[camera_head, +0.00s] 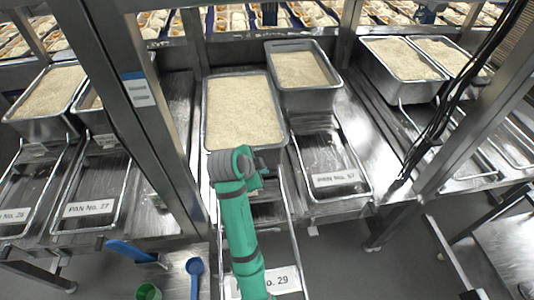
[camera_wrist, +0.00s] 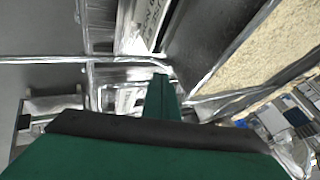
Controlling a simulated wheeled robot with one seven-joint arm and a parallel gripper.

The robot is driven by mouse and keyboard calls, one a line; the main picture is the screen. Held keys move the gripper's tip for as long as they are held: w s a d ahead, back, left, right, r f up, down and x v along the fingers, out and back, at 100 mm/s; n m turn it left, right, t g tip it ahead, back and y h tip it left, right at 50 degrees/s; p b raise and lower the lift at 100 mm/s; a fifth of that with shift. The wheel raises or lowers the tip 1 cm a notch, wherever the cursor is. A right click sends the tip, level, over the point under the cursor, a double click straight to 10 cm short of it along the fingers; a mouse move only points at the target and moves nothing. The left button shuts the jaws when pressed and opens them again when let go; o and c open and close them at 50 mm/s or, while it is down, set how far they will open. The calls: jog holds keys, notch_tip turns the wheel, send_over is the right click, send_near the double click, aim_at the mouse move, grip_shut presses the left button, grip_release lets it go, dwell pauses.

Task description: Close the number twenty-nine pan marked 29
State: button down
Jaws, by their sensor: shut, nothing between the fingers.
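A steel pan full of rice (camera_head: 243,112) stands in the middle of the head view, at the back of a drawer frame. The frame's front plate (camera_head: 283,281), partly hidden by my green arm, reads "o. 29". This frame reaches nearer to me than its neighbours. My gripper (camera_head: 262,172) is just in front of the pan, mostly hidden behind my wrist. In the wrist view my shut, empty gripper (camera_wrist: 161,92) is near a metal rail (camera_wrist: 120,59). I cannot tell whether it touches the rail.
The pan No. 57 frame (camera_head: 333,180) is to the right, with its rice pan (camera_head: 303,72) behind. The pan No. 27 frame (camera_head: 88,208) is to the left. Steel posts (camera_head: 138,105) flank the middle. A blue scoop (camera_head: 195,267) and a green cup (camera_head: 148,291) are at lower left.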

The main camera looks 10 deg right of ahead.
aim_at(269, 162)
jog(key=x, duration=1)
jog(key=shift+w+d, duration=0.1)
jog(key=shift+w+r, duration=0.2)
jog(key=shift+w, duration=1.7)
jog(key=shift+w, duration=0.1)
